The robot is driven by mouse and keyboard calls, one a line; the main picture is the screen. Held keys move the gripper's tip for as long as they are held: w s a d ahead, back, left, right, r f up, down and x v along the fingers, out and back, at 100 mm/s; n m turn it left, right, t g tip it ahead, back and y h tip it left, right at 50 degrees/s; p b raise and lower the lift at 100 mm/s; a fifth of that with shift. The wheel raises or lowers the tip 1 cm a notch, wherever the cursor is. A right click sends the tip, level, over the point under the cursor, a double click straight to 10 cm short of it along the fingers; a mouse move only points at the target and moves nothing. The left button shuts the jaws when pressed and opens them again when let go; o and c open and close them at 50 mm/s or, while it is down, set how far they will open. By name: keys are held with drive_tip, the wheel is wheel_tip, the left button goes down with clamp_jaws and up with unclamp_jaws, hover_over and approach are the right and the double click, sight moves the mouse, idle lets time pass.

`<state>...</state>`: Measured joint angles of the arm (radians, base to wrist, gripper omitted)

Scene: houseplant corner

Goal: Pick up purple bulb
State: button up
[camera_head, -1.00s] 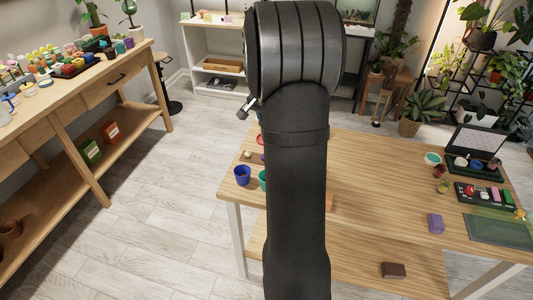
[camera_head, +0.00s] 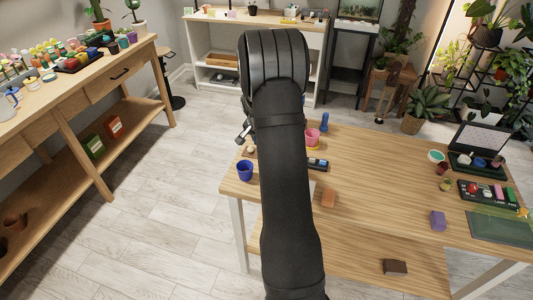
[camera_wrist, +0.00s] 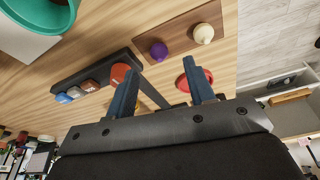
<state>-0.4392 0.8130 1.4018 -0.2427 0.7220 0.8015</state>
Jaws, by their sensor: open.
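The purple bulb (camera_wrist: 159,51) rests on a small brown board (camera_wrist: 180,38) on the table in the wrist view, beside a cream-white bulb (camera_wrist: 203,33). My gripper (camera_wrist: 160,67) is open and empty, with its two dark blue fingers spread. In that picture the purple bulb lies between and beyond the fingertips, apart from them. In the head view my arm hides the purple bulb, while the white bulb (camera_head: 250,150) shows just left of the arm. Only a bit of my gripper shows in the head view, left of the arm.
A black tray (camera_wrist: 97,75) with coloured pieces and a red round item (camera_wrist: 186,82) lie near the board. A teal pot (camera_wrist: 38,15) stands at the wrist view's upper left. A blue pot (camera_head: 245,171) and pink pot (camera_head: 312,137) stand on the table; its middle is mostly clear.

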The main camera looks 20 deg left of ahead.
drive_tip(key=x, duration=0.5)
drive_tip(key=shift+d+f, duration=0.1)
drive_tip(key=c, duration=1.1)
